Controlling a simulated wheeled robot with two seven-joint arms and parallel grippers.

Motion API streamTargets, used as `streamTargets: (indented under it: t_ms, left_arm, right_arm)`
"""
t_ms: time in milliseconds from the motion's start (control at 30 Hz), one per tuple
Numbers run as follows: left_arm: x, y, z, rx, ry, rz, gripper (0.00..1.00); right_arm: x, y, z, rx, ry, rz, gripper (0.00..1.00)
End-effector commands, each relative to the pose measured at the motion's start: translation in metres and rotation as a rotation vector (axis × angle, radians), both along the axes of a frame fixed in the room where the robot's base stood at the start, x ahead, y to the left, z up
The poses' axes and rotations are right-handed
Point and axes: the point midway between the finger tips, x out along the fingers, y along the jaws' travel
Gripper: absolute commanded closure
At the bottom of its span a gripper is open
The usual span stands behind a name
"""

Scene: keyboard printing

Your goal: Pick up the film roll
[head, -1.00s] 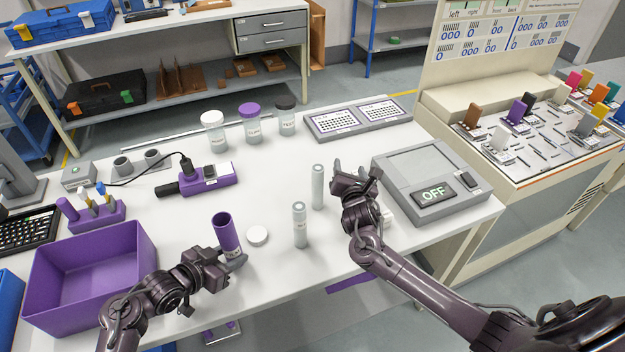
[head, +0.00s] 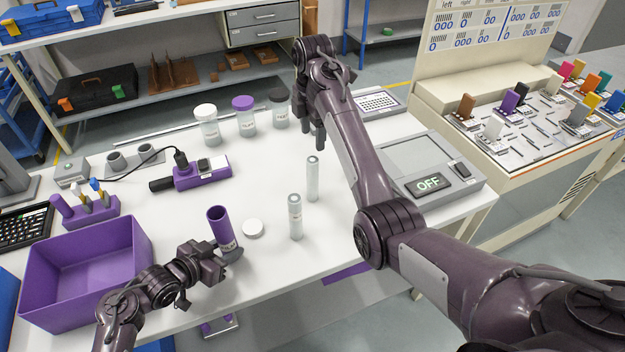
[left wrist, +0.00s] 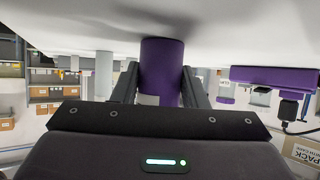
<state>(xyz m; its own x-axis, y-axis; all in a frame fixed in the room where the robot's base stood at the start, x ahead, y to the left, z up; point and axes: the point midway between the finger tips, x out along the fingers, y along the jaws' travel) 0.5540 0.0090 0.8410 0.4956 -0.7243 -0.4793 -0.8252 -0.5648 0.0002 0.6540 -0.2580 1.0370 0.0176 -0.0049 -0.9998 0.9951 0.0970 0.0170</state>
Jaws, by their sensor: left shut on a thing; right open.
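My left gripper (head: 230,254) is shut on an upright purple tube (head: 221,230) with an open top and a pale label. In the left wrist view the purple tube (left wrist: 161,72) sits between the two fingers. Two slim pale grey cylinders, roll-like in shape, stand upright on the table: a nearer one (head: 295,217) and a farther one (head: 312,178). I cannot tell for sure which is the film roll. My right gripper (head: 311,138) is open, fingers pointing down, behind the farther cylinder and near the dark-lidded jar.
Three lidded jars stand at the back, including a white-lidded one (head: 206,126) and a purple-lidded one (head: 245,116). A grey device reading OFF (head: 430,185) stands at right, partly behind my right arm. A purple bin (head: 85,275) is at left. The table between is mostly clear.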

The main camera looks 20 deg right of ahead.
Motion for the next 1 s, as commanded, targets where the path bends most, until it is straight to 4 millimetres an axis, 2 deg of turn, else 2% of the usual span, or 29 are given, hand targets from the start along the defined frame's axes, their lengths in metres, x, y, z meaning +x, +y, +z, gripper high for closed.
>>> streamTargets:
  t_ms: [67,333,567,800,1000]
  left_arm:
    - [0.000,0.000,-0.001,0.001,0.001,0.000,0.73]
    - [0.000,0.000,0.000,0.001,0.001,0.000,0.73]
    - [0.000,0.000,0.000,0.001,0.001,0.000,0.73]
    - [0.000,0.000,0.000,0.001,0.001,0.000,0.73]
    - [0.000,0.000,0.000,0.001,0.001,0.000,0.73]
  right_arm:
    - [-0.002,0.002,-0.005,0.005,0.019,0.000,0.45]
    - [-0.003,0.002,-0.047,0.005,0.023,0.001,0.45]
    - [-0.003,0.002,-0.064,0.004,0.019,0.001,0.45]
    - [-0.003,0.002,-0.103,0.005,0.022,0.000,0.45]
    - [-0.003,0.002,-0.117,0.004,0.018,0.002,0.45]
